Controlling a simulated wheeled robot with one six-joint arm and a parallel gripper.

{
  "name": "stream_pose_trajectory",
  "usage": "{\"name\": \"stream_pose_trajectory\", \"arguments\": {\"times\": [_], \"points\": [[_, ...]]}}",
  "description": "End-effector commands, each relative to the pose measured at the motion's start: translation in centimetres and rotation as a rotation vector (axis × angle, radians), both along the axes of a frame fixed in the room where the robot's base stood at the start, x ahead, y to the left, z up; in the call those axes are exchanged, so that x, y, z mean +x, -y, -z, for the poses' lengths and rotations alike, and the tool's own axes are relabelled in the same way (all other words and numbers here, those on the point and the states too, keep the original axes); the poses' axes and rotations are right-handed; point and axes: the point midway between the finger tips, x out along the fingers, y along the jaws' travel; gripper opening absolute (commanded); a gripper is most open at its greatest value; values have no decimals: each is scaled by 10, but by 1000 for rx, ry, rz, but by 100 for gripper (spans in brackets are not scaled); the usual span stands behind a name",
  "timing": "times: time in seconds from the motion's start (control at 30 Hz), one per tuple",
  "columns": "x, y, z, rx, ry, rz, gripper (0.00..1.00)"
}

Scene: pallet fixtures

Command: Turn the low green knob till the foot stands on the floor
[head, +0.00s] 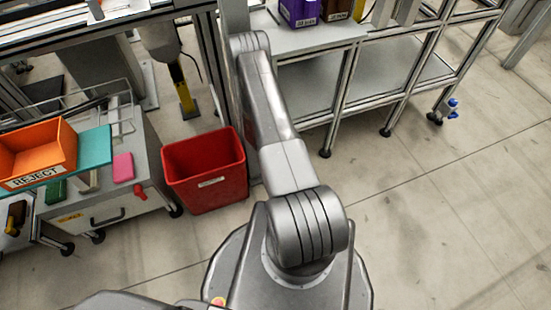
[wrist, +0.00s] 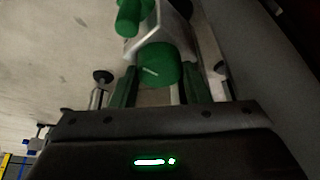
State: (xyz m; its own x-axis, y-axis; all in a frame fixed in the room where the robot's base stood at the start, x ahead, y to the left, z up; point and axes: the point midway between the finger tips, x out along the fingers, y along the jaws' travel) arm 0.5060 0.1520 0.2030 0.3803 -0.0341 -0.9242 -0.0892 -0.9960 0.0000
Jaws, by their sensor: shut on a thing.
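In the wrist view, a round green knob (wrist: 158,65) with a pale mark on its face sits between the two fingers of my gripper (wrist: 160,88). The gripper is shut on it. A second green knob or handle (wrist: 130,15) shows beyond it, on a pale metal bracket (wrist: 165,38). I cannot make out the foot that belongs to the held knob, nor whether it touches the floor. In the head view my arm reaches away toward the metal frame, and my gripper and the green knobs are hidden.
Black-padded feet (wrist: 103,76) (wrist: 221,68) on metal posts stand either side in the wrist view. In the head view, a red bin (head: 205,172) and a drawer cart (head: 110,200) stand left of my arm.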

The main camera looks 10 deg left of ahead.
Motion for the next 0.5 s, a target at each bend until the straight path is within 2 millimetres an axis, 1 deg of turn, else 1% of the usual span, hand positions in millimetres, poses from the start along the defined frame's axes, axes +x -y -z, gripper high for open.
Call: {"name": "stream_pose_trajectory", "arguments": {"times": [0.17,0.2,0.27,0.3,0.5], "points": [[1,0,0,0,1,-1,19],[1,0,0,0,1,-1,44],[1,0,0,0,1,-1,56],[1,0,0,0,1,-1,64],[0,0,0,0,1,-1,64]]}}
